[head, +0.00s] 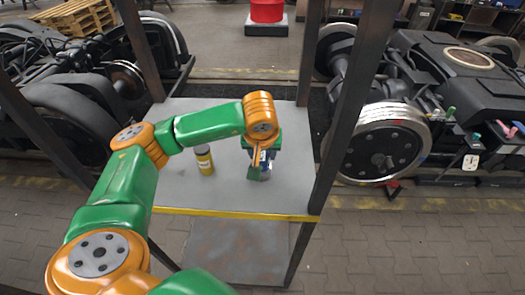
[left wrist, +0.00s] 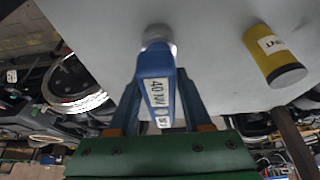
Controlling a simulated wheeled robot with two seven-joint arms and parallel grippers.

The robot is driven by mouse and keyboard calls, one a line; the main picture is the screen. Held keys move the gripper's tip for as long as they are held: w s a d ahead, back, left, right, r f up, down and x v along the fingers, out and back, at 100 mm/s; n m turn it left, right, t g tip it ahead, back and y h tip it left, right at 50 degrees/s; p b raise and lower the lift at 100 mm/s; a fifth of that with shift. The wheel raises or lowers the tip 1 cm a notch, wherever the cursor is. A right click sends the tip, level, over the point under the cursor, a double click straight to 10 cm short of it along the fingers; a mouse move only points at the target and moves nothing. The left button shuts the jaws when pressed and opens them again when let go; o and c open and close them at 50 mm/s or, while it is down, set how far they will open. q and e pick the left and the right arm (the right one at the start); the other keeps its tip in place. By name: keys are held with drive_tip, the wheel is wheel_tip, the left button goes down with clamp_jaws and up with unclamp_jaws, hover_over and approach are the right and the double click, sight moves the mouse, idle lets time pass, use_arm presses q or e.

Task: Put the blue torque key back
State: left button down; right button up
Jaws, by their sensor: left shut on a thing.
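The blue torque key (left wrist: 155,85), with a white label that seems to read 40 NM, is between the fingers of my left gripper (left wrist: 158,112), which is shut on it. Its shiny metal end (left wrist: 158,36) points at the grey shelf top; I cannot tell whether it touches. In the head view my left gripper (head: 262,160) is over the right part of the grey shelf (head: 225,190), and only a little of the blue key shows there. My right gripper is not in view.
A yellow can with a dark top (head: 204,160) stands on the shelf, left of my left gripper. Dark uprights (head: 340,110) frame the shelf. At right, a bogie with a shiny wheel (head: 385,145) has green and pink handles (head: 503,128) near it. A red container (head: 267,10) stands behind.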

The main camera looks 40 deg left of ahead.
use_arm(q)
drive_tip(key=shift+f, duration=0.15)
drive_tip(key=shift+c, duration=1.7)
unclamp_jaws()
drive_tip(key=shift+r, duration=0.4)
drive_tip(key=b+v, duration=0.1)
drive_tip(key=v, duration=0.4)
drive_tip(key=shift+s+d+r, duration=0.1)
drive_tip(key=p+v, duration=0.1)
drive_tip(key=v, duration=0.5)
drive_tip(key=shift+s+r, duration=0.2)
drive_tip(key=shift+s, duration=0.05)
